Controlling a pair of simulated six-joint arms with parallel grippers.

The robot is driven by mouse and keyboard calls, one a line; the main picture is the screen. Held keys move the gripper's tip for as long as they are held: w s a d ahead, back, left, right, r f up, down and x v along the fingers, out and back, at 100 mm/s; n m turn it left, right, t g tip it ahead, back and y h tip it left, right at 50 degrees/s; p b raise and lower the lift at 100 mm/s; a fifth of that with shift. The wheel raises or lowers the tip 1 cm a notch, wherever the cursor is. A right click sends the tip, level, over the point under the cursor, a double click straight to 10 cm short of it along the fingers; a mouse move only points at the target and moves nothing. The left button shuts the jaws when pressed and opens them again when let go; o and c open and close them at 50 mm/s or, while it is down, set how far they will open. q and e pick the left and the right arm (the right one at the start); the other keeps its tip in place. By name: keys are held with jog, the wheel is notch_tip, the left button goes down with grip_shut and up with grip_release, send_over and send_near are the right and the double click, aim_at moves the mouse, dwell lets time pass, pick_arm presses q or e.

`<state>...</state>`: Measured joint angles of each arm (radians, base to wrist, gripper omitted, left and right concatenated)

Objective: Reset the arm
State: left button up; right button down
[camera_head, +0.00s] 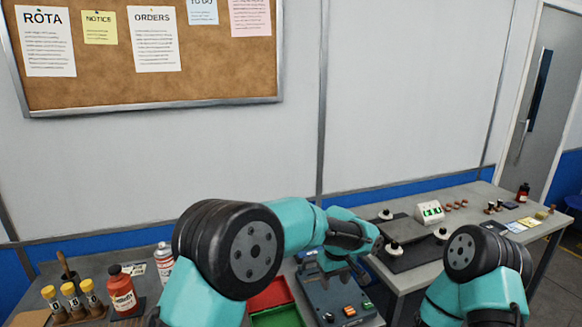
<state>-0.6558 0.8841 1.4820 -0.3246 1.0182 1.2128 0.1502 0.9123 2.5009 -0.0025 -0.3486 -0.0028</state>
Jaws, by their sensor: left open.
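My left arm comes in from the left and reaches over the bench. Its left gripper (346,284) is open, points down and holds nothing that I can see. It is above the back part of a dark blue-grey box (340,305) with coloured buttons; I cannot tell whether it touches the box. My right arm shows at the lower right as a teal and black joint. My right gripper is outside the view.
A red tray (270,296) and a green tray (278,318) lie left of the box. A red bottle (122,292), yellow-capped tubes (72,304) and a spray can (164,264) stand at left. A dark plate (412,254) with white-topped posts and a white meter (430,212) are at right.

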aim_at(331, 316)
pick_arm(q)
notch_tip(331, 316, down, 15)
jog(key=shift+r, duration=0.2)
jog(key=shift+r+m, duration=0.2)
jog(key=shift+m, duration=3.9)
